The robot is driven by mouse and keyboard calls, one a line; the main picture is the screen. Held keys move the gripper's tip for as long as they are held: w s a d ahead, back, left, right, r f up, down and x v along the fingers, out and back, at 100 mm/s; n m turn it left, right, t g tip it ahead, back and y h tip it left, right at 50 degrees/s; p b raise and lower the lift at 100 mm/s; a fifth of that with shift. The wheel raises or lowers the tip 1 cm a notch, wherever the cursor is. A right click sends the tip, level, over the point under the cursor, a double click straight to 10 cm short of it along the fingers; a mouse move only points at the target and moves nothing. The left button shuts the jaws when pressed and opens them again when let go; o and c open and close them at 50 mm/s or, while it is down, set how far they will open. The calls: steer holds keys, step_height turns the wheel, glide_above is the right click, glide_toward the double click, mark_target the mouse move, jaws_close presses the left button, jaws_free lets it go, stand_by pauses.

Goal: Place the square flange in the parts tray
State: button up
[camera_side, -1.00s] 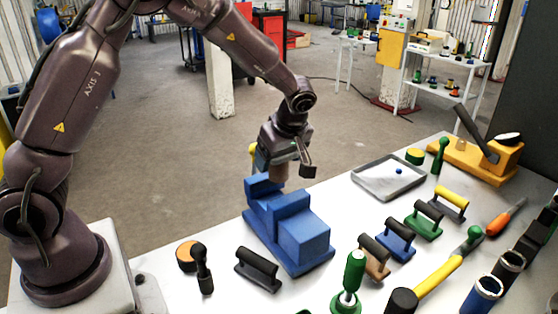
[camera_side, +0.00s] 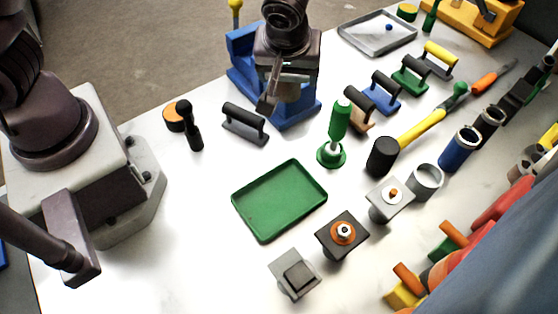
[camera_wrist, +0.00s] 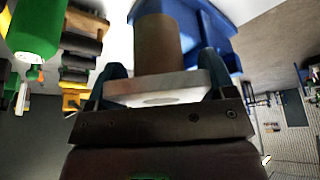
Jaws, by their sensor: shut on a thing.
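My gripper (camera_wrist: 163,88) is shut on a light grey plate (camera_wrist: 160,86), which seems to be the square flange. A brown cylinder (camera_wrist: 158,42) stands out from the plate's far side; I cannot tell whether they are joined. In the side view my gripper (camera_side: 281,92) hangs over the blue vise (camera_side: 244,45), and my wrist hides the held piece there. The blue vise also shows behind the cylinder in the wrist view (camera_wrist: 222,38). An empty green tray (camera_side: 280,199) lies front centre. A grey tray (camera_side: 362,44) holding a small blue ball is at the back. Which one is the parts tray is unclear.
Several handled blocks, a green-handled tool (camera_side: 338,125) and a yellow-handled mallet (camera_side: 418,127) stand right of the vise. Square-topped pieces, including a dark one (camera_side: 326,238), sit right of the green tray. A black-handled block (camera_side: 244,124) stands left. White table is clear at front left.

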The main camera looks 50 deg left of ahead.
steer(key=s+d+f+m+h, duration=0.25)
steer(key=s+d+m, duration=0.3)
steer(key=m, duration=0.35)
steer(key=s+d+f+m+h, duration=0.1)
steer(key=s+d+m+h, duration=0.4)
steer(key=m, duration=0.4)
steer(key=shift+y, duration=0.55)
steer(key=shift+w+d+f, duration=0.1)
steer(key=shift+d+f, duration=0.1)
steer(key=shift+f, duration=1.1)
steer(key=shift+s+d+f, duration=0.1)
steer(key=shift+d+f, duration=0.1)
steer(key=shift+f, duration=1.15)
steer(key=shift+w+d+f, duration=0.1)
steer(key=shift+d+f, duration=0.1)
steer(key=shift+f, duration=1.1)
steer(key=shift+f, duration=0.15)
steer(key=o, duration=1.2)
steer(key=shift+a+r, duration=0.1)
steer(key=shift+r, duration=0.3)
steer(key=v, duration=1.1)
steer(key=shift+s+r, duration=0.15)
steer(key=shift+s, duration=0.1)
steer(key=shift+a, duration=0.1)
